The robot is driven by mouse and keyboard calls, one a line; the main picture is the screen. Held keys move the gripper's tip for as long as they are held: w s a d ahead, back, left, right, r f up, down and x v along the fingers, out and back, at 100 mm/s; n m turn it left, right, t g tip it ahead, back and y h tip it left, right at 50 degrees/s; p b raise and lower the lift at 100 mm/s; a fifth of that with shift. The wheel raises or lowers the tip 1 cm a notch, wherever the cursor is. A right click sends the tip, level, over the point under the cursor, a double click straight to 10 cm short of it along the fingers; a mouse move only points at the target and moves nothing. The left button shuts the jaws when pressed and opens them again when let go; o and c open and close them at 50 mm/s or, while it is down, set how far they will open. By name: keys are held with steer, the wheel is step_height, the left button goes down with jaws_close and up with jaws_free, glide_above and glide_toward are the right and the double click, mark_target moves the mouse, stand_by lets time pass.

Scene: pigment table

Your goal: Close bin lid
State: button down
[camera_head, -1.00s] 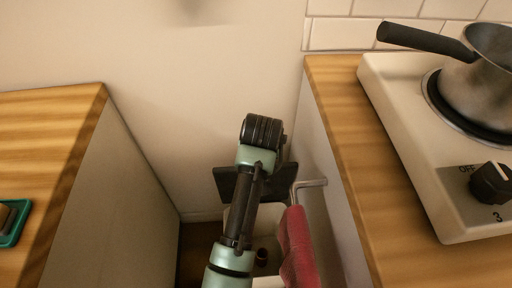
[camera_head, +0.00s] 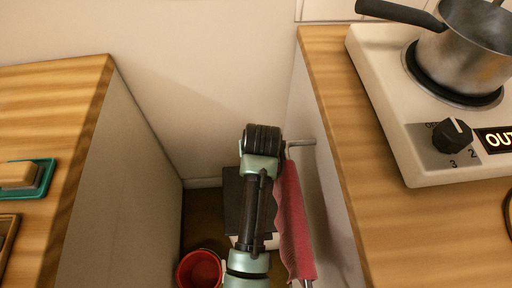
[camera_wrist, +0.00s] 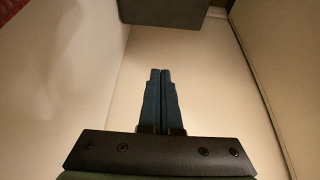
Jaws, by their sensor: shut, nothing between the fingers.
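The bin stands low in the gap between two cabinets. Its dark lid (camera_head: 232,190) shows behind my arm in the head view, and part of it is hidden. A sliver of the white bin body (camera_head: 270,242) shows below it. How far the lid is tilted I cannot tell. In the wrist view a dark flat panel (camera_wrist: 175,10), likely the lid, crosses the top edge, apart from my fingertips. My gripper (camera_wrist: 161,72) is shut and empty, pointing toward that panel. In the head view my arm hides the fingers.
A red towel (camera_head: 293,222) hangs from a metal rail (camera_head: 301,143) right beside my arm. A red bucket (camera_head: 201,269) stands on the floor to the left. Wooden counters flank the gap: the left (camera_head: 60,90), and the right (camera_head: 335,130) with a stove (camera_head: 375,80) and pot (camera_head: 465,55).

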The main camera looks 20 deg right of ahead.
steer(key=p+v, duration=0.3)
steer(key=v, duration=1)
steer(key=shift+p, duration=0.4)
steer(key=w+a+r+t, duration=0.1)
steer(key=w+r+t, duration=0.25)
steer(key=r, duration=0.75)
steer(key=w+a+r+t+h, duration=0.15)
steer(key=r+t, duration=0.35)
steer(key=r, duration=0.7)
steer(key=w+a+r+t, duration=0.2)
steer(key=w+r+t, duration=0.15)
steer(key=r, duration=0.75)
steer(key=s+a+r+n+t+y+p, duration=0.1)
steer(key=s+a+r+t, duration=0.15)
steer(key=s+r, duration=0.45)
steer(key=s+a+r+n+t+y+p, duration=0.15)
steer(key=r+t, duration=0.25)
steer(key=r, duration=0.6)
steer(key=s+a+r+t, duration=0.2)
steer(key=s+r+t, duration=0.3)
steer(key=r, duration=0.4)
step_height(320, 180, up, 14)
steer(key=g+p, duration=0.1)
steer(key=p, duration=1.4)
